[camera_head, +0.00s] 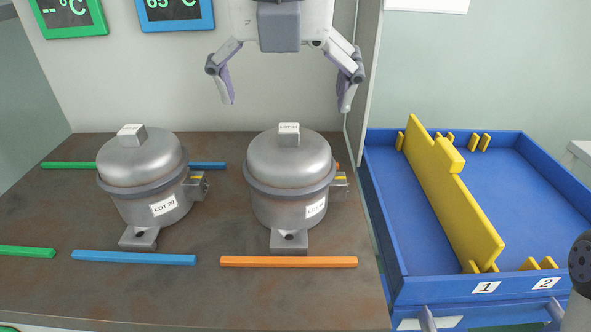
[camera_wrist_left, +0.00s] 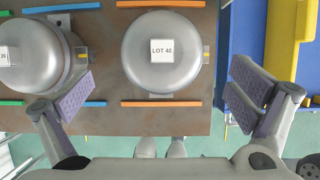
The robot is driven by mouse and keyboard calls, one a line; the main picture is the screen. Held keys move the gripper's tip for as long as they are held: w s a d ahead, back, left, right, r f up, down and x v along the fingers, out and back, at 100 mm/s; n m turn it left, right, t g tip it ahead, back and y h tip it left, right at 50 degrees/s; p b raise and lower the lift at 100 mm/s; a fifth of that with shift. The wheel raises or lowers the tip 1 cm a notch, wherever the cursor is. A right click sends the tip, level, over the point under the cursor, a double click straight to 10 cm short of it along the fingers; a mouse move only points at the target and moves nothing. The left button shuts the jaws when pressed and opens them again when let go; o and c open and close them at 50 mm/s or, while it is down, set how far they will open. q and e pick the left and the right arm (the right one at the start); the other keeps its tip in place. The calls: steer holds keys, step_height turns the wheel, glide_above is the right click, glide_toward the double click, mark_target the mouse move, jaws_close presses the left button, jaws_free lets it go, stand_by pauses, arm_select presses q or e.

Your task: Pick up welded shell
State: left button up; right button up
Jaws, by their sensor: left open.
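Two grey metal compressor shells stand upright on the brown table. The right shell (camera_head: 289,175), labelled LOT 40 on its top block in the wrist view (camera_wrist_left: 148,70), is between an orange bar in front and another behind. The left shell (camera_head: 143,175), labelled LOT 20, stands to its left; it is cut off in the wrist view (camera_wrist_left: 30,75). My left gripper (camera_head: 286,92) is open and empty above and behind the right shell in the head view. In the left wrist view its fingers (camera_wrist_left: 162,97) are spread to either side of the LOT 40 shell, apart from it. My right gripper is not visible.
A blue tray (camera_head: 400,285) with a yellow divider (camera_head: 450,195) and compartments marked 1 and 2 stands right of the table; both look empty. Blue (camera_head: 133,258), green (camera_head: 27,252) and orange (camera_head: 288,262) bars lie on the table (camera_head: 200,300). A wall panel edge stands behind the table's right side.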

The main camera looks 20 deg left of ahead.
mark_target(289, 128)
arm_select(q)
steer(key=b+x, duration=0.1)
steer(key=x, duration=0.6)
steer(key=shift+d+f, duration=0.1)
steer(key=shift+f, duration=0.2)
steer(key=shift+w+f, duration=0.15)
steer(key=shift+w, duration=0.05)
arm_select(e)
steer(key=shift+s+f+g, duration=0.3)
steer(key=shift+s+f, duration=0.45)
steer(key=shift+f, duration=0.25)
